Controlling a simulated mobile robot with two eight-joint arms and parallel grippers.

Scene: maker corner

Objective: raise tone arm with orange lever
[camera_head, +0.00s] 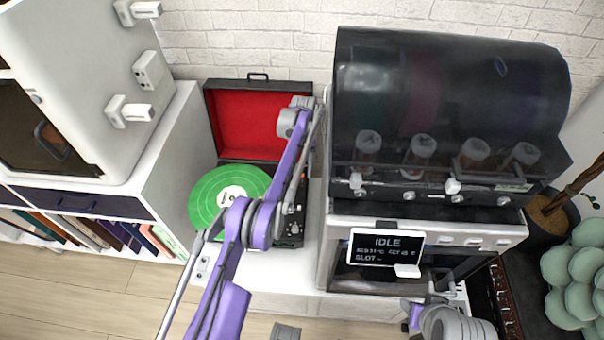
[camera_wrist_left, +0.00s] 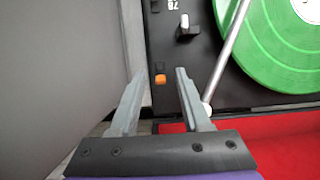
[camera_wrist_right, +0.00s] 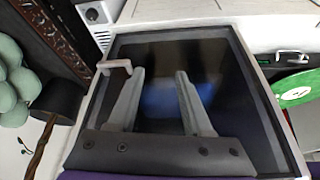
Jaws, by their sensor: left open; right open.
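The orange lever (camera_wrist_left: 160,80) is a small tip on the black deck of the record player, seen in the left wrist view. My left gripper (camera_wrist_left: 159,72) is open above it, with the lever between the two fingers in that picture; I see no contact. The silver tone arm (camera_wrist_left: 228,55) runs just right of the fingers, its end over the green record (camera_wrist_left: 282,45). In the head view the record (camera_head: 215,193) shows, but my left arm covers the tone arm and lever. My right gripper (camera_wrist_right: 160,73) is open and empty in front of a dark glass door.
The record player's red-lined lid (camera_head: 238,120) stands open behind the record. A dark-covered machine with a small IDLE screen (camera_head: 385,246) stands close right of the player. A white cabinet (camera_head: 178,140) stands at left. A plant (camera_head: 575,270) is at far right.

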